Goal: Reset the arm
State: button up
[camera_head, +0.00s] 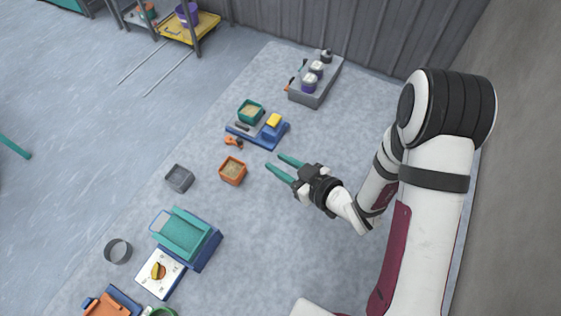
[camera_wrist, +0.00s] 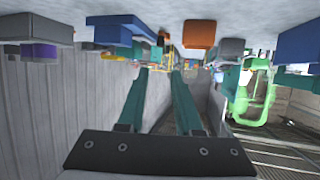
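My gripper (camera_head: 281,167) is in the middle of the head view, above the grey speckled surface. Its two teal fingers are spread apart with nothing between them. The wrist view shows the same open gripper (camera_wrist: 161,72) with a clear gap between the fingers; the scene there looks upside down. An orange square container (camera_head: 233,171) with tan powder sits left of the fingertips, apart from them. My white arm reaches in from the right side of the head view.
A blue tray (camera_head: 245,133) bears a teal powder container (camera_head: 250,111) and a yellow block (camera_head: 274,121). A grey block (camera_head: 316,85) with jars is at the back. A grey square bin (camera_head: 179,178), a teal device (camera_head: 184,233) and a white dial box (camera_head: 160,272) lie left. Surface below the gripper is clear.

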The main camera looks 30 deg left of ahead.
jog(key=w+d+r+m+t+h, duration=0.25)
jog(key=w+d+m+h, duration=0.2)
jog(key=w+d, duration=0.3)
jog(key=d+r+m+h, duration=0.2)
jog(key=d+m+h, duration=0.1)
jog(key=d, duration=0.4)
jog(key=d+r+m+h, duration=0.2)
jog(key=d+h, duration=0.2)
jog(key=d, duration=0.2)
jog(key=s+d+r+m+g+h, duration=0.3)
jog(key=s+d+m, duration=0.35)
jog(key=s, duration=0.55)
jog(key=s+a+r+m+g+y, duration=0.1)
jog(key=s+r+m+g, duration=0.1)
jog(key=s, duration=0.4)
jog(key=s+a+r+m+g+y, duration=0.1)
jog(key=s+r+m+y, duration=0.1)
jog(key=s, duration=0.3)
jog(key=shift+s+a+r+g, duration=0.25)
jog(key=shift+s+r+g, duration=0.1)
jog(key=shift+r, duration=0.1)
